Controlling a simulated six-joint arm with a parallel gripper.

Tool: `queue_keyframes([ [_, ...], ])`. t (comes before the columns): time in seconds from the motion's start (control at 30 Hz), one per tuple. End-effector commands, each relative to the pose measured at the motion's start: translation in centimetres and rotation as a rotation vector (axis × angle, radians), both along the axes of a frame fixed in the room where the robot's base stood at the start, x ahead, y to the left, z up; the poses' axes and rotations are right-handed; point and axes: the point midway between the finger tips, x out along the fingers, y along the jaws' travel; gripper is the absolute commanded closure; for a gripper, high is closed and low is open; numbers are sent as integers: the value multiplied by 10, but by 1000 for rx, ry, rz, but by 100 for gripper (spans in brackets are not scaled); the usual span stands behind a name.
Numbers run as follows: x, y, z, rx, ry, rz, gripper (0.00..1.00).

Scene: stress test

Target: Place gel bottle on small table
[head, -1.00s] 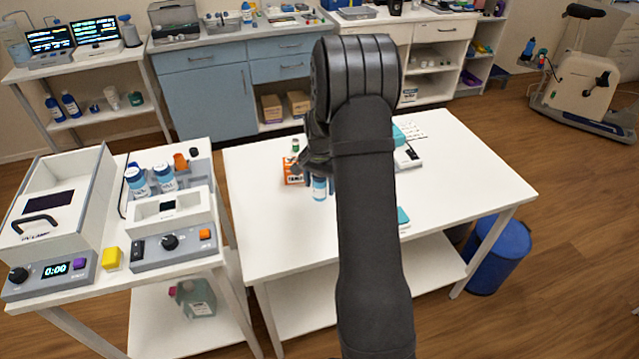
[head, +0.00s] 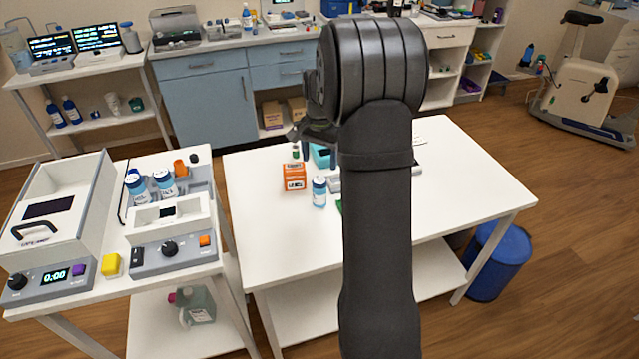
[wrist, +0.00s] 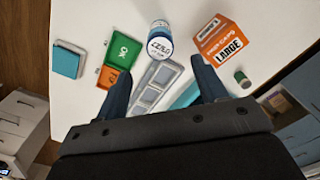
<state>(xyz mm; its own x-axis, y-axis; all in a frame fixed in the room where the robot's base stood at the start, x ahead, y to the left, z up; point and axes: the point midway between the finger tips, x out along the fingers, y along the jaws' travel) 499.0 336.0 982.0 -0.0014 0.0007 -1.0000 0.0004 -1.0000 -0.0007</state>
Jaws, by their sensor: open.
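My gripper (head: 298,135) is open and empty, raised above the table behind the bottle in the head view. Its two dark fingers show spread apart in the wrist view (wrist: 163,82). My arm hides part of the table.
A grey compartment tray (wrist: 155,88), a green-orange case (wrist: 117,60) and a teal box (wrist: 67,60) lie there too. The table's right side is clear.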

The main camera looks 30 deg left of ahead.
Motion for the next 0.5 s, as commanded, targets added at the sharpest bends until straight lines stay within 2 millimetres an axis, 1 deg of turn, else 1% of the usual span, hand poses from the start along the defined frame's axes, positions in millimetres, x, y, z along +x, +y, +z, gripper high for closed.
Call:
queue_keyframes([
  [0.23, 0, 0, -1, -2, 0, 3, 35],
  [0.3, -4, 0, -4, -18, 0, 30, 35],
  [0.37, -11, 0, -11, -56, -2, 94, 35],
  [0.47, -31, 0, -29, -173, -7, 300, 35],
  [0.5, -40, -1, -38, -236, -9, 414, 35],
])
